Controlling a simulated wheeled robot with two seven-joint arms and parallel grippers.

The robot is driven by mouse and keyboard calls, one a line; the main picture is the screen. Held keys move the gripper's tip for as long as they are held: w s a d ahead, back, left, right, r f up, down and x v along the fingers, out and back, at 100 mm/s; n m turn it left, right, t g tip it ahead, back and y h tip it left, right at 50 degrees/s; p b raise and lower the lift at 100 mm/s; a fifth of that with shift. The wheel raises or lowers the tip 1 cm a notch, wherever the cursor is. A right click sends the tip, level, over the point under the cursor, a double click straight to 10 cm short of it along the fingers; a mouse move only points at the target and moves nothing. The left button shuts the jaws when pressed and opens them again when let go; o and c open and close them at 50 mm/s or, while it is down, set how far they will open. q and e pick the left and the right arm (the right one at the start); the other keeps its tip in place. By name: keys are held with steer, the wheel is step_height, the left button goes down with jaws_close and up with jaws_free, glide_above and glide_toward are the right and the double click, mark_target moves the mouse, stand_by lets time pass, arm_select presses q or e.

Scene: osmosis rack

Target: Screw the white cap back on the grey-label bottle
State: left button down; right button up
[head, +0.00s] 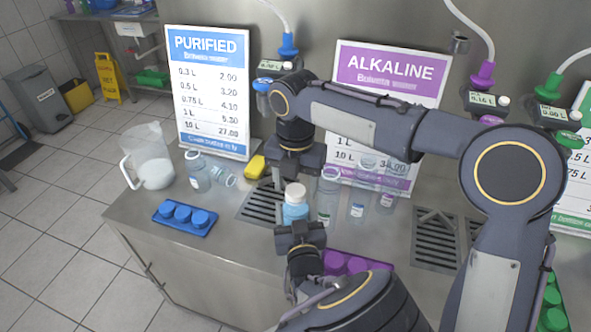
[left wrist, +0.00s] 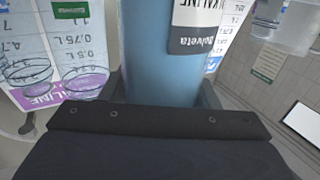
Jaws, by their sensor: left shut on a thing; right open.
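The bottle (head: 295,212), filled with blue liquid, stands upright at the front middle of the counter. A white cap (head: 295,191) sits at its top; how tightly it is seated cannot be told. My left gripper (head: 299,228) is shut on the bottle from the front. In the left wrist view, the blue bottle (left wrist: 147,60) fills the space between the fingers, and its label (left wrist: 194,28) has a dark grey band. My right gripper (head: 294,172) is open, points down and is just above the cap, apparently apart from it. The cap is outside the left wrist view.
Clear bottles (head: 328,195) stand close to the right. A drain grate (head: 258,208), yellow sponge (head: 256,167), blue-cap tray (head: 186,230) and pitcher (head: 150,155) are to the left. A purple-cap tray (head: 381,265) lies in front. Price signs (head: 209,90) stand behind.

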steer(key=shift+f, duration=0.3)
